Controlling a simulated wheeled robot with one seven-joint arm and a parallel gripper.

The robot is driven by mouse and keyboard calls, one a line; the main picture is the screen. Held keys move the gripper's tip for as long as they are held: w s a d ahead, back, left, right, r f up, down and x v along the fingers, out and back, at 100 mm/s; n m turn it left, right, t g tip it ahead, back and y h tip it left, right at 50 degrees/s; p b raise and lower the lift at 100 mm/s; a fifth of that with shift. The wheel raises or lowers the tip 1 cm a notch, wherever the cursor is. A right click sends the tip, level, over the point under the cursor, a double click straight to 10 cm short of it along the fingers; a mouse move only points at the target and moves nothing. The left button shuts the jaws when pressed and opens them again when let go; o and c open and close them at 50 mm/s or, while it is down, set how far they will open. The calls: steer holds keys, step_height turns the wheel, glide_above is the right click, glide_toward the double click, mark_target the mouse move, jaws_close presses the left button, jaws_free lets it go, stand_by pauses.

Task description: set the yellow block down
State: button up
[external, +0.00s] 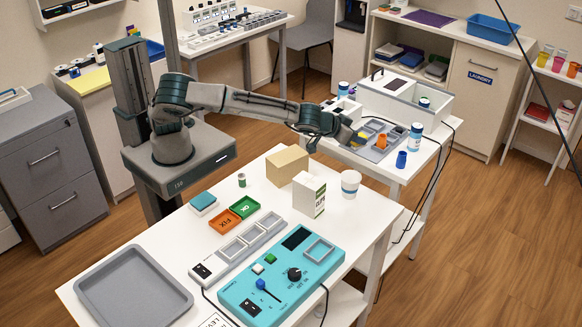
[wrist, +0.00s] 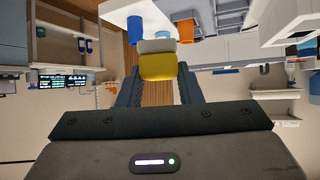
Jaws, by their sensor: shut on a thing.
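My gripper (wrist: 158,78) is shut on the yellow block (wrist: 158,67), which sits between the two fingertips in the wrist view. A pale grey part shows just beyond the block's yellow face; I cannot tell whether it belongs to the block. In the external view my arm reaches right, and the gripper (external: 350,134) is over the far white table. The yellow block shows there as a small patch (external: 362,135) by the grey compartment tray (external: 371,155). Whether the block touches the tray is too small to tell.
An orange cup (external: 381,141), a blue cup (external: 401,160) and a white-and-blue bottle (external: 416,137) stand close by on the far table. A white open bin (external: 398,100) stands behind. The near table holds a carton (external: 310,196), a tan box (external: 287,166) and a teal panel (external: 280,290).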

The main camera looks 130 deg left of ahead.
steer(key=s+d+f+m+t+h, duration=0.2)
steer(key=d+m, duration=0.1)
steer(key=d, duration=0.9)
steer(key=s+d+f+m+t+h, duration=0.2)
steer(key=s+d+f+m+h, duration=0.15)
steer(key=d, duration=0.85)
steer(key=s+d+f+m+t+h, duration=0.1)
steer(key=s+d+m+t+h, duration=0.2)
steer(key=d, duration=0.9)
steer(key=w+a+m+y, duration=0.1)
steer(key=a, duration=0.6)
steer(key=w+a+r+n+g+y+b, duration=0.1)
steer(key=w+r+n+g+y+b, duration=0.1)
steer(key=w+n+g+y+b, duration=0.75)
steer(key=w+a+f+t, duration=0.1)
steer(key=w+a+f, duration=0.1)
steer(key=a+f, duration=0.1)
steer(key=w+a+f+h+p, duration=0.1)
steer(key=w+a+f, duration=0.1)
steer(key=a+f, duration=0.2)
steer(key=w+a+f+t+h+p, duration=0.1)
steer(key=w+a+f, duration=0.1)
steer(key=a+f, duration=0.2)
steer(key=shift+w+n+t, duration=0.3)
steer(key=shift+w+t, duration=0.05)
steer(key=shift+w, duration=0.05)
steer(key=shift+r, duration=0.1)
